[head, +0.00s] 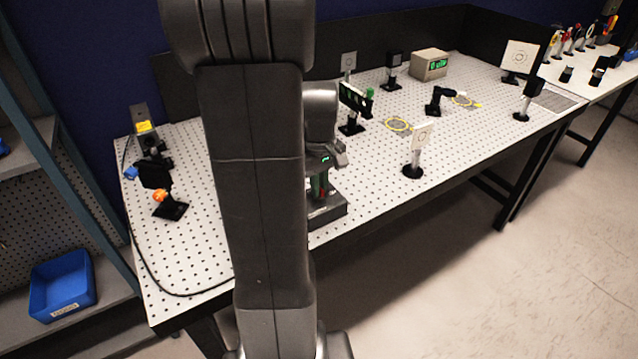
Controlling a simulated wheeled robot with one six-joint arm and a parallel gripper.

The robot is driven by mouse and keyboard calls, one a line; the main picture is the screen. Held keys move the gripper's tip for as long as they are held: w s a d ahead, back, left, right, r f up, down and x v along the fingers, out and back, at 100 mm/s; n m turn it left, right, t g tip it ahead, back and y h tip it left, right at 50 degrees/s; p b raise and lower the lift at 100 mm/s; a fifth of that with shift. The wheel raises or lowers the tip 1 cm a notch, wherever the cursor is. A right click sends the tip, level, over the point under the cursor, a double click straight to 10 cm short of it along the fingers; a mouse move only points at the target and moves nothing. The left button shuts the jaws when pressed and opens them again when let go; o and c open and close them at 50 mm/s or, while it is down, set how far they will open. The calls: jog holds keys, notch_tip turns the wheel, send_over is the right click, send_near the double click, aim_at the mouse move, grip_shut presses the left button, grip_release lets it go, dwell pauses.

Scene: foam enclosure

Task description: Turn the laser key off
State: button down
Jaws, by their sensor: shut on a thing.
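My gripper (320,184) is at the near edge of the perforated table, partly hidden behind my own arm. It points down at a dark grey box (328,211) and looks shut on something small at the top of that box. This is likely the laser key, but the key itself is too small and too covered to make out, so its turn position cannot be told. A little red and green shows between the gripper and the box.
The white perforated table (250,262) carries several optics on posts. A white card on a stand (418,150) is right of my gripper. A dark mount with green slots (355,100) stands behind. A grey box with a green display (429,65) is at the back. A black cable runs along the left.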

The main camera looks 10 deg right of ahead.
jog(key=c, duration=1.5)
grip_release()
jog(key=shift+c, duration=0.2)
jog(key=shift+r, duration=0.1)
notch_tip(320, 180, up, 14)
jog(key=shift+f, duration=0.2)
notch_tip(320, 180, down, 14)
jog(key=shift+r, duration=0.1)
jog(key=shift+r, duration=0.1)
